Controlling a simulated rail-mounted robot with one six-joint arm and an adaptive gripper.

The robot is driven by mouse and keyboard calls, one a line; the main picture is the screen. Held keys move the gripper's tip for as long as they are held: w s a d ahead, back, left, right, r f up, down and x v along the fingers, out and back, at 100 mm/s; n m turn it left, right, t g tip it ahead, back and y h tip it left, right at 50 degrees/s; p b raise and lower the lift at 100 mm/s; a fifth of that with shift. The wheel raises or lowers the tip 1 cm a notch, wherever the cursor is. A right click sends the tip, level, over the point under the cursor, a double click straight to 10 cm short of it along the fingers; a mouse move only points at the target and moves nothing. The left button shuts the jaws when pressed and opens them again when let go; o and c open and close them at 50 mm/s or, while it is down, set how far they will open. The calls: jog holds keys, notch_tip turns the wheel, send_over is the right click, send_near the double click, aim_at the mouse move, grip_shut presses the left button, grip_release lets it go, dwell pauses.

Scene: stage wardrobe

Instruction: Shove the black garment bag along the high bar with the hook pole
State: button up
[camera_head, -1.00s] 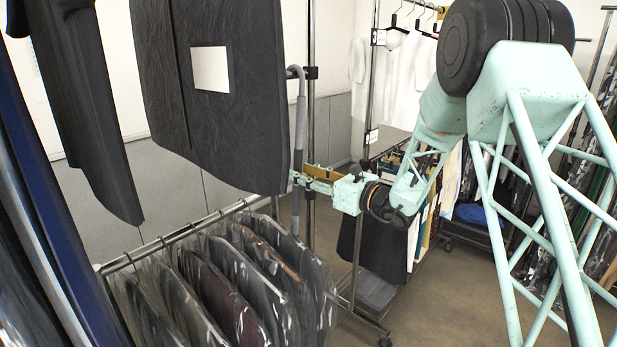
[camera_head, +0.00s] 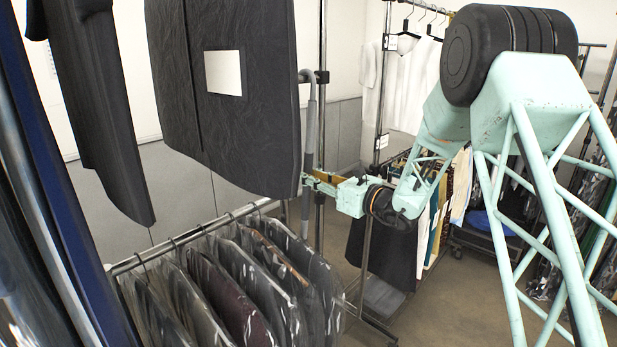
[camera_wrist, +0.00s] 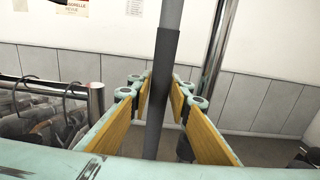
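The black garment bag (camera_head: 270,120), with a white label, hangs at upper left in the head view; its top and the high bar above it are out of the picture. The grey hook pole (camera_head: 311,125) stands upright just right of the bag, its bent top close to the bag's right edge. I cannot tell whether they touch. My gripper (camera_head: 311,180) is around the pole near the bag's lower right corner.
A low rail (camera_head: 190,235) of plastic-covered garments (camera_head: 230,290) stands below the bag. A chrome post (camera_head: 321,120) rises close behind the pole. Dark clothes (camera_head: 90,110) hang at left. White shirts (camera_head: 410,85) hang on a rack behind. Some floor (camera_head: 440,310) is open at lower right.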

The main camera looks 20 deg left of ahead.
grip_shut()
jog(key=shift+r+p, duration=0.55)
jog(key=shift+r, duration=1.6)
jog(key=shift+d, duration=0.15)
